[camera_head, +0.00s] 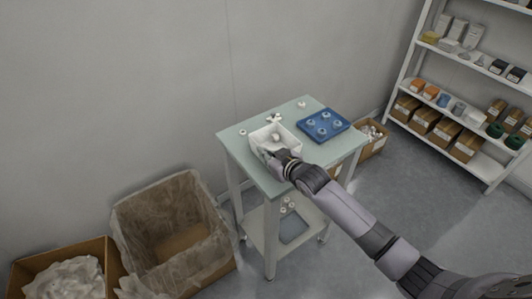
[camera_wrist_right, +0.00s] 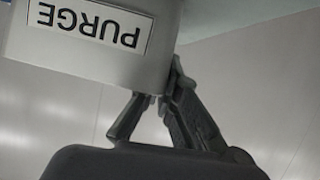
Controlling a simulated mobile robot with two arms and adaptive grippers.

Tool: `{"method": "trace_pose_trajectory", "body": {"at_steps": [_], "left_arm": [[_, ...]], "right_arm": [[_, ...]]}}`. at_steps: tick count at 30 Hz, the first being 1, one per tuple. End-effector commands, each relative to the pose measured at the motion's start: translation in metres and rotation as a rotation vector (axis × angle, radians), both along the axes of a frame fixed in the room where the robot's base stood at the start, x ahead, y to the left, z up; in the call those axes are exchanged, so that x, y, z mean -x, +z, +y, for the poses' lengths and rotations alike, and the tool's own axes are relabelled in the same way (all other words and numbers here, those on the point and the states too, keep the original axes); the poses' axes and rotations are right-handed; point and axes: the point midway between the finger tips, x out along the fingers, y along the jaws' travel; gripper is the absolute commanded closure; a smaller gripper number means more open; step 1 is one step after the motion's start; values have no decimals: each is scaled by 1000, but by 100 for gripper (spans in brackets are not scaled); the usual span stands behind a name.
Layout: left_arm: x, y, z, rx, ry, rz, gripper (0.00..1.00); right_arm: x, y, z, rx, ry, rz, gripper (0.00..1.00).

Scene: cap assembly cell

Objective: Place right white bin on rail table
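The white bin (camera_head: 262,135) is at the left part of the pale-topped table (camera_head: 240,143), with small contents inside. I cannot tell whether it rests on the top or hangs just above it. In the right wrist view the bin (camera_wrist_right: 75,60) fills the top left, with an upside-down PURGE label. The right gripper's fingers (camera_wrist_right: 158,90) close on its rim; the tips are partly hidden. My left gripper is not in view.
A blue tray (camera_head: 344,126) with several round white parts sits right of the bin. Small white pieces (camera_head: 301,104) lie at the back. Lined boxes (camera_head: 120,215) stand on the floor at left. A stocked shelf (camera_head: 480,165) stands at right. Floor is clear before it.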

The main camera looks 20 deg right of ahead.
Motion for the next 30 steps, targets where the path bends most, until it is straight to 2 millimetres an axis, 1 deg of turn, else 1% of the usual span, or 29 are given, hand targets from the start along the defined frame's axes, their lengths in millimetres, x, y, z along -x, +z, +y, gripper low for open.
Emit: {"method": "trace_pose_trajectory", "body": {"at_steps": [7,10,12,21,30], "left_arm": [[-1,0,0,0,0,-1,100],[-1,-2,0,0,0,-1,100],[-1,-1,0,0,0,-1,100],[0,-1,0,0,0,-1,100],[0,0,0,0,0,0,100]], "right_arm": [[0,0,0,0,1,-3,100],[0,-3,0,0,1,-2,100],[0,-3,0,0,0,-1,94],[0,-3,0,0,0,-1,75],[0,-1,0,1,0,-1,75]]}}
